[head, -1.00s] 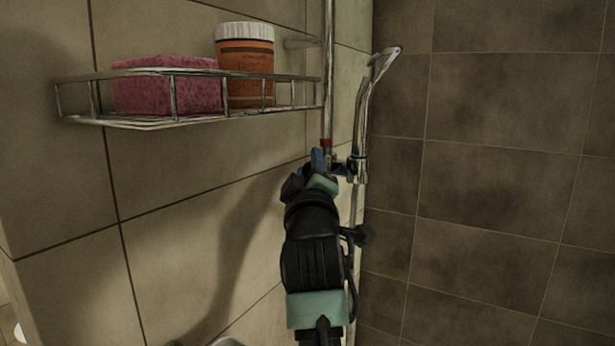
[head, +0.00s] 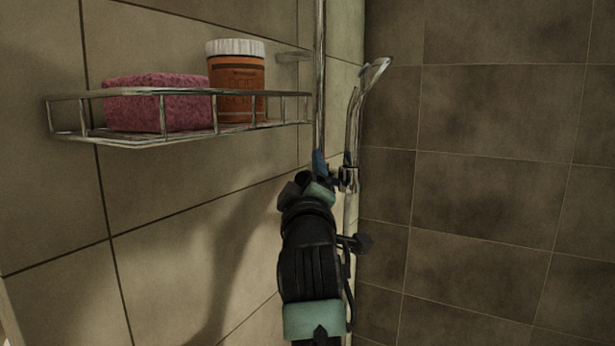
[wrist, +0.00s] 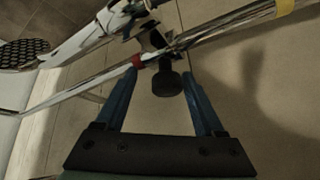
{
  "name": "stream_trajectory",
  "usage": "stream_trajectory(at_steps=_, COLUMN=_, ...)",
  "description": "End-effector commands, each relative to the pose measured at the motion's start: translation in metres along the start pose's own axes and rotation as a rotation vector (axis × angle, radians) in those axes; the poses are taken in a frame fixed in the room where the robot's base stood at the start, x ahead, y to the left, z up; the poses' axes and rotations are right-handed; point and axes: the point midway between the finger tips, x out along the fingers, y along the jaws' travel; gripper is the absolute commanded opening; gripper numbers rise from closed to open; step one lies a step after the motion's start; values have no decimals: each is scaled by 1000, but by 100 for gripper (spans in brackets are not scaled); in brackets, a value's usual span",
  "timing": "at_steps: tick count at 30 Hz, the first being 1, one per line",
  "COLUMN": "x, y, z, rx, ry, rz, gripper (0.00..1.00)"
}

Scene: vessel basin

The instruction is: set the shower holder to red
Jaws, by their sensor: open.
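The chrome shower holder (head: 347,180) clamps the vertical rail (head: 320,60) and carries the hand shower (head: 378,68). In the wrist view, the holder (wrist: 153,42) has a dark round knob (wrist: 167,82). A red band (wrist: 137,60) on the rail shows right beside the holder, on the shower-head side. A yellow band (wrist: 285,7) is farther along the rail on the other side. My gripper (head: 333,168) is open at the holder; its blue fingers (wrist: 159,76) stand on either side of the knob with gaps. In the head view the gripper hides the red band.
A wire shelf (head: 100,140) on the left wall holds a pink sponge (head: 158,103) and an orange jar (head: 236,85) with a white lid. It sits above and left of my gripper. The brown tiled wall (head: 490,190) on the right is bare.

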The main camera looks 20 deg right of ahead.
Motion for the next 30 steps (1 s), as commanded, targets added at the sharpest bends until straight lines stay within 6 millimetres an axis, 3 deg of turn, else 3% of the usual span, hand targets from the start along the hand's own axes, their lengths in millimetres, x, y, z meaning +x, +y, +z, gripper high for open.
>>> stream_trajectory(at_steps=8, x=-16, y=-4, z=1, rx=0, ry=1, rz=-2, gripper=71)
stream_trajectory(at_steps=24, x=-106, y=-2, z=2, rx=0, ry=1, rz=2, gripper=71)
stream_trajectory(at_steps=30, x=-125, y=0, z=2, rx=0, ry=-1, rz=2, gripper=71)
